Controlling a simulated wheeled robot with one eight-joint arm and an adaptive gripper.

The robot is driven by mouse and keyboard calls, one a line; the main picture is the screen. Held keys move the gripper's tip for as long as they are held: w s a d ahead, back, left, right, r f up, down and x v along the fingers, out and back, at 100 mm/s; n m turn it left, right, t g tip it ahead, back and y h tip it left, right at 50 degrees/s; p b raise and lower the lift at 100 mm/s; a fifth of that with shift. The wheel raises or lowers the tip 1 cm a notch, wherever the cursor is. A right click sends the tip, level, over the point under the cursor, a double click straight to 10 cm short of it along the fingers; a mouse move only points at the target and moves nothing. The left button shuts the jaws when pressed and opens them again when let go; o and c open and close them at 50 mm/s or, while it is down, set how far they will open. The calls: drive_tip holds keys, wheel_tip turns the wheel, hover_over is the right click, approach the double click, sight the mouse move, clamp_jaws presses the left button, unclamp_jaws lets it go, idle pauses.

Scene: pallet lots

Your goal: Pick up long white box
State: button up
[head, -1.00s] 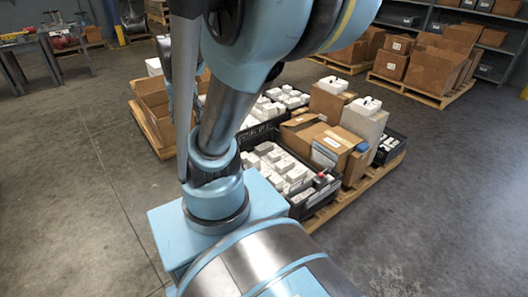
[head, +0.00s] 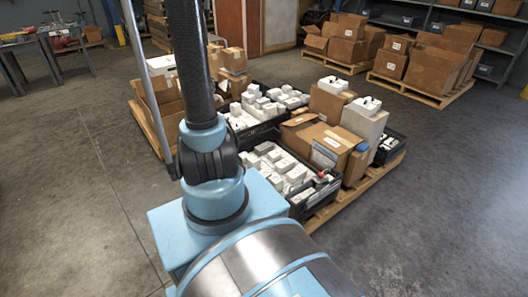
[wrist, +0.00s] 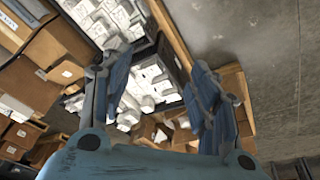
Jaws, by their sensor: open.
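Several white boxes stand packed in two black crates on the pallet, a near crate (head: 298,207) and a far crate (head: 262,135) in the head view. I cannot tell which one is the long white box. A tall whitish box (head: 363,124) stands at the pallet's right side with a small white item on top. My gripper (wrist: 155,85) shows only in the wrist view, open and empty, with its fingers spread left and right. Beyond the fingers are a black crate of white boxes (wrist: 152,75) and cardboard boxes; the gripper looks apart from them.
Brown cardboard boxes (head: 325,143) share the wooden pallet (head: 368,182) with the crates. More loaded pallets (head: 412,88) and shelving stand at the back right. A workbench (head: 40,38) is at the far left. The concrete floor (head: 440,220) is clear at left and right.

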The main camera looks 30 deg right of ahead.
drive_tip(key=w+d+f+m, duration=0.3)
drive_tip(key=w+d+f, duration=0.4)
drive_tip(key=w+d, duration=0.15)
drive_tip(key=m+g+h, duration=0.2)
drive_tip(key=m, duration=0.4)
hover_over(260, 148)
drive_tip(key=a, duration=0.6)
wheel_tip(260, 148, down, 33)
drive_tip(key=x, duration=1.6)
drive_tip(key=shift+w+d+r, duration=0.1)
drive_tip(key=shift+w+d, duration=0.05)
drive_tip(key=shift+d, duration=0.15)
drive_tip(key=c, duration=0.9)
drive_tip(key=shift+c, duration=0.2)
